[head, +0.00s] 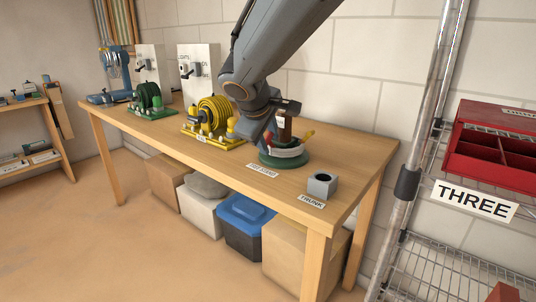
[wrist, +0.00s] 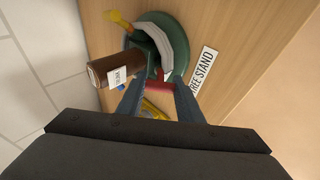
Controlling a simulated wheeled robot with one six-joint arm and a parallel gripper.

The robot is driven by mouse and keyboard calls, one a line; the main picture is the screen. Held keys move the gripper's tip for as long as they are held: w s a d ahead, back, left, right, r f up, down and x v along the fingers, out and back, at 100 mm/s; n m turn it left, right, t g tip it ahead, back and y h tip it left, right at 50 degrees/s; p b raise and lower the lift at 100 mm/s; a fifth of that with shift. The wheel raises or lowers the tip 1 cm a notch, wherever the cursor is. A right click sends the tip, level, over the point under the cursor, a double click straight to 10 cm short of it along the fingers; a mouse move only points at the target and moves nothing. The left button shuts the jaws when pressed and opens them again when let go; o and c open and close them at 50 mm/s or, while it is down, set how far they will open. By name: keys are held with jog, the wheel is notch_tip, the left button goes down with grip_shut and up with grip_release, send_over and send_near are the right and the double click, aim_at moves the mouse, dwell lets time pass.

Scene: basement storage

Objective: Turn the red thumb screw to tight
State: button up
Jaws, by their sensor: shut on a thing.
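The red thumb screw (wrist: 161,87) shows in the wrist view between the two fingertips of my gripper (wrist: 158,92), which is shut on it. The screw is at the side of the green tree stand (wrist: 180,30). In the head view the stand (head: 284,160) is on the workbench and my gripper (head: 268,137) reaches down to its left side. A brown trunk (wrist: 116,66) with a small label rises from the stand. A yellow thumb screw (wrist: 117,19) is on another side of the stand. The fingers partly hide the red screw, so its tightness cannot be told.
A grey block with a round hole (head: 322,187) stands at the bench's front right by a TRUNK label (head: 311,201). A yellow hose reel (head: 213,112) and a green reel (head: 149,97) stand to the left. A wire shelf with a red box (head: 490,140) is at right.

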jog(key=m+b, duration=0.1)
jog(key=b, duration=0.1)
jog(key=m+b, duration=0.1)
jog(key=b, duration=0.1)
jog(key=m+b, duration=0.2)
jog(key=b, duration=0.1)
jog(key=shift+f+t+h, duration=0.25)
jog(key=shift+t+h, duration=0.15)
jog(key=m+b, duration=0.2)
jog(key=b, duration=0.1)
jog(key=shift+r+h, duration=0.1)
jog(key=shift+h, duration=0.2)
jog(key=shift+r+m, duration=0.1)
jog(key=shift+m, duration=0.2)
jog(key=o, duration=1.1)
jog(key=shift+s, duration=0.1)
jog(key=p+v, duration=0.1)
jog(key=v, duration=0.7)
